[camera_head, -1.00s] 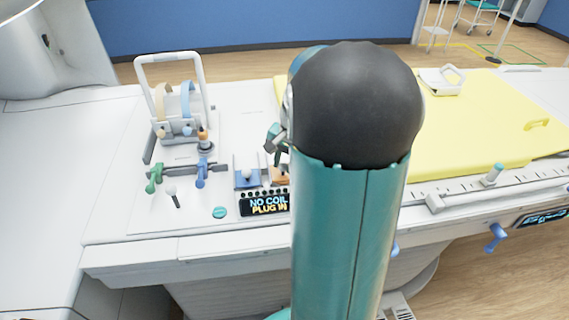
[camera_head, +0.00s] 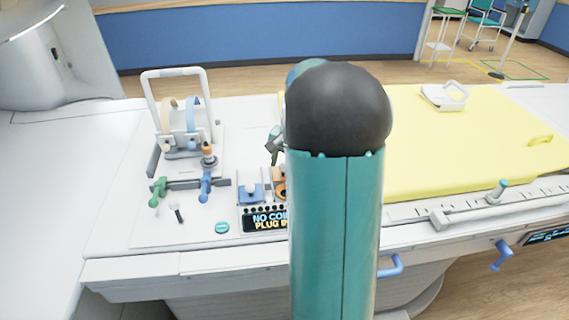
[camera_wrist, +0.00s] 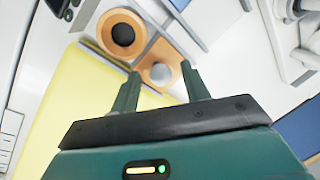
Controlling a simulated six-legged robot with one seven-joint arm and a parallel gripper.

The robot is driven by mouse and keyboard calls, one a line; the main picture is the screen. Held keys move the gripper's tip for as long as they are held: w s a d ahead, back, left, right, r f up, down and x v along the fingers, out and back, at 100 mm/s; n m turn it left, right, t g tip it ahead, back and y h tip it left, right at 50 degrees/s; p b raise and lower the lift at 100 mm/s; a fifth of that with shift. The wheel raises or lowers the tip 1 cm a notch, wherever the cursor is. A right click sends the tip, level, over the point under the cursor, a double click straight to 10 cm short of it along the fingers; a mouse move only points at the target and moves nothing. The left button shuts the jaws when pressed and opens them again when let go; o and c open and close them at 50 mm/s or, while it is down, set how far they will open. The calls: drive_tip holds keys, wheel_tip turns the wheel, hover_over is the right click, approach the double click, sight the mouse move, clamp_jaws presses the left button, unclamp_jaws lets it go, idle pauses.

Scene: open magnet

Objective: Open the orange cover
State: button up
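The orange cover (camera_wrist: 160,62) shows in the wrist view as an orange plate with a round grey knob (camera_wrist: 160,73). Beside it an orange surround (camera_wrist: 103,32) with a round black socket is exposed, so the cover looks swung or slid off it. My gripper (camera_wrist: 160,70) is open, with its two fingers apart and the knob between their tips in the picture. I cannot tell whether they touch it. In the head view only a sliver of the orange part (camera_head: 280,187) shows; my arm hides the rest and most of my gripper.
A blue cover (camera_head: 250,192) with a pale knob is left of the orange part, above a display (camera_head: 265,219). Green and blue levers and a framed coil holder (camera_head: 182,120) stand further left. A yellow mat (camera_head: 455,140) covers the table's right side.

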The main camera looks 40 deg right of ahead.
wheel_tip(320, 180, up, 14)
drive_tip(key=s+d, duration=0.1)
drive_tip(key=s, duration=0.1)
drive_tip(key=shift+s+f, duration=0.25)
idle(0.5)
drive_tip(key=s+a+r+n+t, duration=0.1)
drive_tip(key=s+a+n, duration=0.2)
drive_tip(key=a, duration=0.6)
drive_tip(key=s+a+n+t, duration=0.1)
drive_tip(key=s+a+n, duration=0.15)
drive_tip(key=a, duration=0.55)
drive_tip(key=s+a+r+n, duration=0.15)
drive_tip(key=a+n, duration=0.25)
drive_tip(key=a, duration=0.5)
drive_tip(key=s+a+f+n+t, duration=0.1)
drive_tip(key=s+a+f+n, duration=0.2)
drive_tip(key=s+a, duration=0.3)
drive_tip(key=shift+s+f+n+t+h, duration=0.3)
drive_tip(key=shift+s+n+h, duration=0.1)
drive_tip(key=shift+n, duration=0.15)
